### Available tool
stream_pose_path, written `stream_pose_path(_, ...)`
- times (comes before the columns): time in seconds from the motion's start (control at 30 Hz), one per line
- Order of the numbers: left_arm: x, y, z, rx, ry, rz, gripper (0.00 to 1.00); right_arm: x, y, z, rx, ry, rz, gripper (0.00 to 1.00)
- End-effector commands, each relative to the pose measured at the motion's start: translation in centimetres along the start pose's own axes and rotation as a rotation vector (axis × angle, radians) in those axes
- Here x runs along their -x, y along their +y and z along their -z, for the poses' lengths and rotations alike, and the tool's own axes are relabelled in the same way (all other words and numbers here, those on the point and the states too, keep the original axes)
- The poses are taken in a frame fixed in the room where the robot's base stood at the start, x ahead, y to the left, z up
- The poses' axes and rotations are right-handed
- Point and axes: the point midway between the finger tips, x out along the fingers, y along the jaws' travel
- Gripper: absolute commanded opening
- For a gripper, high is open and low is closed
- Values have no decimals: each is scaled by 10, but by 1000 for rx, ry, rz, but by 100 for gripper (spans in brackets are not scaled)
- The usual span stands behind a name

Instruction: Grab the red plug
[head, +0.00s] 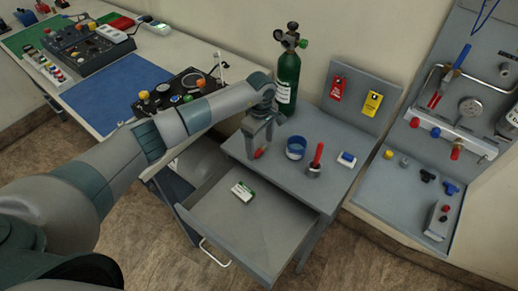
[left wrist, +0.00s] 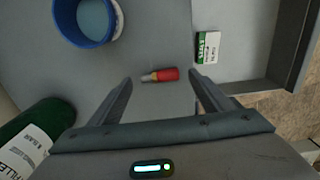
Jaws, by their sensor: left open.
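The red plug (head: 259,153) lies on the grey cabinet top near its open drawer. In the left wrist view the red plug (left wrist: 165,75) lies on its side, with a brass-coloured band and a metal tip pointing left. My left gripper (head: 257,141) is open and points down over it. In the left wrist view the plug shows between the tips of the open left gripper (left wrist: 160,80); I cannot tell the height left between them. My right gripper is not in view.
A blue-rimmed cup (head: 295,148), a red-handled tool in a grey holder (head: 313,171) and a green cylinder (head: 288,72) stand nearby. The open drawer (head: 262,222) holds a small green-and-white box (head: 243,191).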

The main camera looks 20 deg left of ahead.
Motion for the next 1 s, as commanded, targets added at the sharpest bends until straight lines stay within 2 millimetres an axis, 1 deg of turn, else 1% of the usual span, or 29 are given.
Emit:
stream_pose_path(0.03,-4,0,0,1,-1,1,73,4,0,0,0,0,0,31)
stream_pose_path(0.1,-10,-1,0,0,-1,2,73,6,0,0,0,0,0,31)
stream_pose_path(0.2,-13,0,0,0,0,0,73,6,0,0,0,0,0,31)
stream_pose_path(0.63,-13,0,0,-1,0,0,73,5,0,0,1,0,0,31)
stream_pose_path(0.67,-13,0,0,-1,1,0,66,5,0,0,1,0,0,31)
stream_pose_path(0.7,-13,0,0,-1,1,0,56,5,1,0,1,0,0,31)
stream_pose_path(0.77,-13,0,0,-1,1,0,42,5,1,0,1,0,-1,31)
stream_pose_path(0.8,-13,0,0,-1,1,0,32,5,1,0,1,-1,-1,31)
stream_pose_path(0.83,-13,0,0,-1,1,0,28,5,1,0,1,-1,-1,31)
stream_pose_path(1.0,-13,0,0,-1,1,0,28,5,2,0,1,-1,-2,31)
